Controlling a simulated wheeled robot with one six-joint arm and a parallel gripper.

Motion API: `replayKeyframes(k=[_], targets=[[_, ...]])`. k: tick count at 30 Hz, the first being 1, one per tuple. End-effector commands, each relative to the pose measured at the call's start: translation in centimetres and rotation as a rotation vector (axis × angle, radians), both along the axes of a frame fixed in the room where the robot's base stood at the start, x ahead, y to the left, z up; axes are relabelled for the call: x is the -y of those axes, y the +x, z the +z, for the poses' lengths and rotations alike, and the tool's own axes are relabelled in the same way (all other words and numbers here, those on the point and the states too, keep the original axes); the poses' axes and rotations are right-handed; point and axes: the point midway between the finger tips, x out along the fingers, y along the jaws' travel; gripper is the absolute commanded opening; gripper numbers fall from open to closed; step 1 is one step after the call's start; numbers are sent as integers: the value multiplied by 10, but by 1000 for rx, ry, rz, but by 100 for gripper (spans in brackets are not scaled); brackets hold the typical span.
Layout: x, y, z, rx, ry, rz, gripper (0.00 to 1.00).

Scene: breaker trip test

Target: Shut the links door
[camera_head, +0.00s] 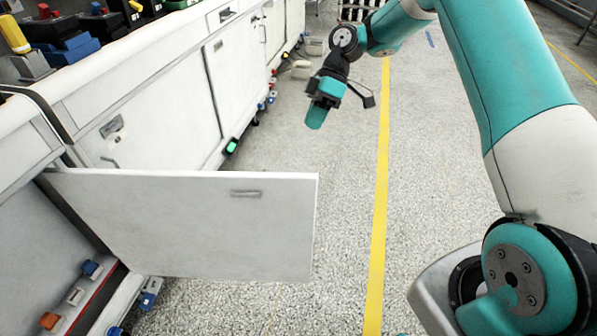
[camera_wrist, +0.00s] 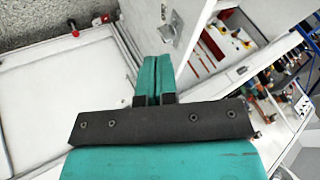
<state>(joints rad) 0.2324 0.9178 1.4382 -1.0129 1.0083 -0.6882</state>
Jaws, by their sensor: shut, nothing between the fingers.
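The links door seems to be the white door panel (camera_head: 190,225) standing wide open at the lower left of the head view. It juts out from the cabinet row over the speckled floor, with a small grey handle (camera_head: 245,193) near its upper free edge. My gripper (camera_head: 316,118) is empty and shut, above the floor, beyond the door and apart from it. In the wrist view my gripper's teal fingers (camera_wrist: 153,78) are together. A white panel with a metal latch (camera_wrist: 172,28) shows past them; I cannot tell whether it is the same door.
White cabinets (camera_head: 170,95) line the left side. Inside the opened bay, blue and orange connectors (camera_head: 75,297) sit near a red strip. Coloured equipment (camera_head: 60,35) stands on the counter. The floor along the yellow line (camera_head: 380,200) is clear.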

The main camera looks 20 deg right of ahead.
Motion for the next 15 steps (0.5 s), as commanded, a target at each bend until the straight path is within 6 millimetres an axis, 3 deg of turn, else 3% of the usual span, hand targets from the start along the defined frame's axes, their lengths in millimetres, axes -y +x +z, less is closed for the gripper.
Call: replayKeyframes(k=[15], targets=[[-53, -32, -74, -3, -2, 0, 0]])
